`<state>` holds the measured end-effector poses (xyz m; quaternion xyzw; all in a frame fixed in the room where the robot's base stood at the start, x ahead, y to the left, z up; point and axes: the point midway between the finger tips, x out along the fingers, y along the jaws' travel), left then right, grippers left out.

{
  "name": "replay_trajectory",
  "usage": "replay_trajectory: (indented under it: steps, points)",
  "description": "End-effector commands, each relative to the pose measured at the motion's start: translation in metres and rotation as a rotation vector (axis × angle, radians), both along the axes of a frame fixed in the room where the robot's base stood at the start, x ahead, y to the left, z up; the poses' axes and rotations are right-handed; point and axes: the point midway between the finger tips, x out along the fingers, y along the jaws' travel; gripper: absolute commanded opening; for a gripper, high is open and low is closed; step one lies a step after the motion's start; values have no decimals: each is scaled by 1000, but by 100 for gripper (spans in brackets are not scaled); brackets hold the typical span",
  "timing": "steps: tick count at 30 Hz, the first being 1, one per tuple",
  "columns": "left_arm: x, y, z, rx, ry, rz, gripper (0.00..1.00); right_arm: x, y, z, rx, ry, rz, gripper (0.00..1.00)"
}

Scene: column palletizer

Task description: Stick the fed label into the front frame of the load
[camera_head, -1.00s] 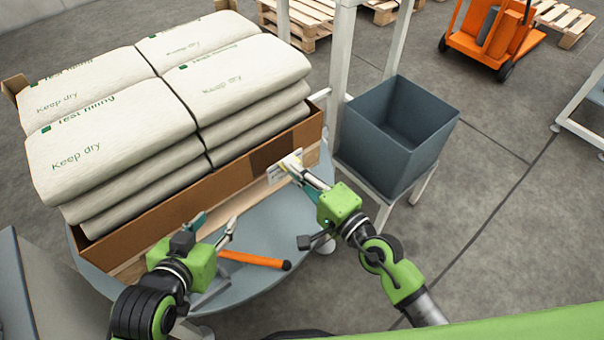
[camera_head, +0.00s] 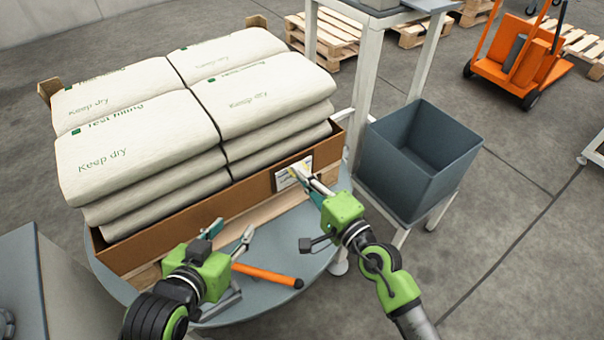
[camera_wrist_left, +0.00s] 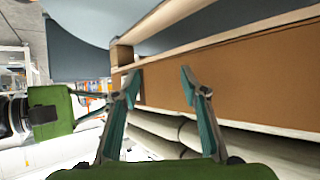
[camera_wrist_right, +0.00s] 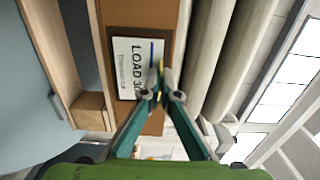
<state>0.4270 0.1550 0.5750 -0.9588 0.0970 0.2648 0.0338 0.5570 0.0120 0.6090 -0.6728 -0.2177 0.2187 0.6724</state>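The load is stacked white bags (camera_head: 140,140) in a brown cardboard tray (camera_head: 190,212). A dark frame (camera_head: 307,161) is on the tray's front wall, toward its right end. The white label (camera_head: 286,179) lies over the frame; in the right wrist view the label (camera_wrist_right: 128,65), printed "LOAD" with a blue stripe, sits inside the dark border of the frame (camera_wrist_right: 117,35). My right gripper (camera_wrist_right: 160,88) is shut on the label's edge. Whether the label touches the backing is unclear. My left gripper (camera_wrist_left: 160,72) is open and empty, before the tray's front wall.
The load rests on a wooden pallet (camera_head: 225,225) on a round grey table (camera_head: 270,305). An orange-handled tool (camera_head: 268,276) lies there near my left gripper. A blue-grey bin (camera_head: 415,165) stands close behind my right arm. An orange pallet truck (camera_head: 520,60) is far off.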

Motion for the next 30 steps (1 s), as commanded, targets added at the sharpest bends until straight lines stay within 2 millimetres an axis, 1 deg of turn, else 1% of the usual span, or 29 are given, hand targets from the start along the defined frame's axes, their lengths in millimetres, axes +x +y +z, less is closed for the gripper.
replay_trajectory:
  steps: [30]
  points:
    - [-10,6,-12,18,71,8,40,0,0,1,1,-1,0,0]
